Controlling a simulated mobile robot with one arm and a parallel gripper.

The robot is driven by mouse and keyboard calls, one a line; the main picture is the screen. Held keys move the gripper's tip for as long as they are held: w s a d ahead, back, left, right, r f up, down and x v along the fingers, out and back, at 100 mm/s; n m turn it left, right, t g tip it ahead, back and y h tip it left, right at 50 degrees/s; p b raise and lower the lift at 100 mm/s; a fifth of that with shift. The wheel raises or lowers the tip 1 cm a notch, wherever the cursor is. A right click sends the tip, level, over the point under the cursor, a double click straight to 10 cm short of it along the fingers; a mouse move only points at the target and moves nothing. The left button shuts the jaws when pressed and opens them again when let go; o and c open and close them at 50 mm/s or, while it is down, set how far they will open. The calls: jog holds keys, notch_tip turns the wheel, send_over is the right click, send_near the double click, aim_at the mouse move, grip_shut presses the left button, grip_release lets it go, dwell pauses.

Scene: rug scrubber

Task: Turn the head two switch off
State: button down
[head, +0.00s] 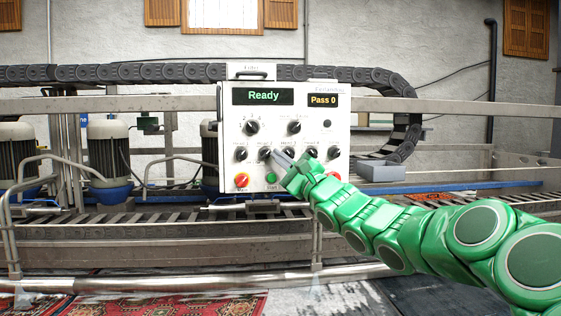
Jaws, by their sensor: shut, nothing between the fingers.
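The white control panel (224,130) faces me with a row of black rotary head switches. The head two switch (264,153) is the second from the left in that row; its small label is hard to read. My gripper (275,157) is shut and empty, with its grey fingertips right at the lower right of this switch. I cannot tell whether they touch it. The switch's exact setting is too small to tell. The gripper partly covers the area below the third switch (288,153).
Beside it are the first switch (240,153) and the fourth switch (312,153). Two larger knobs (252,127) (295,127) sit above. The display (263,96) reads "Ready". Metal rails (120,232) run in front.

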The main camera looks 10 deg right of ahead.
aim_at(263, 149)
jog(key=shift+n+g, duration=0.4)
jog(key=shift+n, duration=0.3)
notch_tip(263, 149, up, 2)
jog(key=n+g, duration=0.2)
jog(key=n+g+h, duration=0.1)
jog(key=n, duration=0.1)
jog(key=n+g, duration=0.2)
jog(key=n, duration=0.1)
jog(key=shift+w+a+r+g+h, duration=0.1)
jog(key=shift+a+r+g+h, duration=0.05)
jog(key=shift+r+g+h, duration=0.2)
jog(key=n+h, duration=0.1)
jog(key=a+r+n+g+h, duration=0.1)
jog(key=shift+g+h, duration=0.25)
jog(key=shift+h, duration=0.1)
jog(key=shift+a+r+n+g+h, duration=0.15)
jog(key=shift+a+n+g+h, duration=0.15)
jog(key=shift+n+h, duration=0.65)
jog(key=shift+r, duration=0.1)
jog(key=shift+r, duration=0.8)
